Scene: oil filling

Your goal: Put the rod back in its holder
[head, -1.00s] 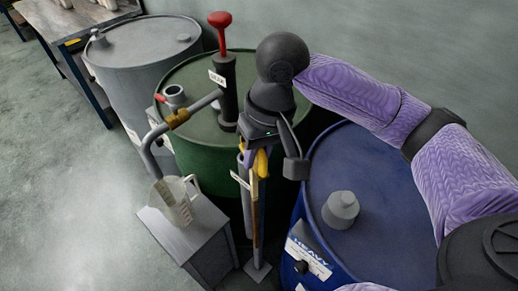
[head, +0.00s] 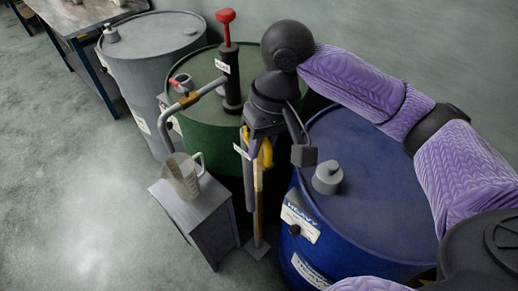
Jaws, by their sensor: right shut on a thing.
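My right gripper (head: 262,142) comes down from the right arm, between the green drum and the blue drum. It is shut on the rod (head: 258,205), a long thin tan strip with a yellow part at the top. The rod hangs roughly upright. The holder (head: 248,187) is a slim grey upright stand with a small white label near its top and a flat foot (head: 257,250) on the floor. The rod runs close along the holder in this view; I cannot tell whether it is seated. The gripper hides the rod's top. My left gripper is out of view.
The green drum (head: 208,138) with a red-handled pump (head: 229,60) stands behind the holder. The blue drum (head: 375,190) is close on the right, the grey drum (head: 152,55) at back left. A clear jug (head: 183,178) stands on a small grey cabinet (head: 208,222) to the left.

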